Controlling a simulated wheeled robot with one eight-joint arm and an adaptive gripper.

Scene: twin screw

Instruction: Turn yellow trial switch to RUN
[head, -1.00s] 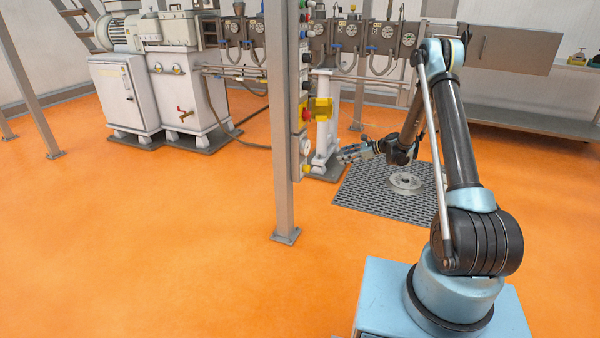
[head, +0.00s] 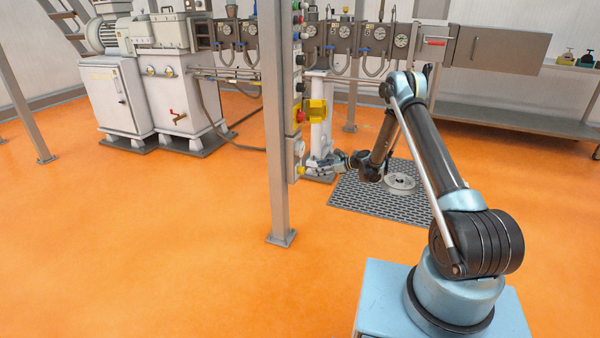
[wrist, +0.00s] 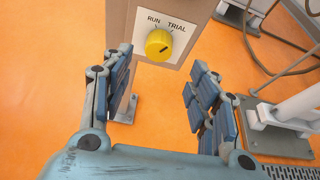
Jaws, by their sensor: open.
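The yellow trial switch (wrist: 158,43) is a round knob on a pale plate near the bottom of the control panel. The plate reads RUN at upper left and TRIAL at upper right. A small dark mark shows on the knob's lower right; I cannot tell which label the knob is set to. The switch also shows in the head view (head: 301,170), low on the post. My gripper (wrist: 160,72) is open and empty, with blue-padded fingers on either side of the view and the knob ahead between them, apparently not touched. In the head view my gripper (head: 314,164) is close to the panel's right side.
A white pedestal (head: 320,130) stands behind. A dark floor grate (head: 360,200) lies beneath my arm. Orange floor is clear at left.

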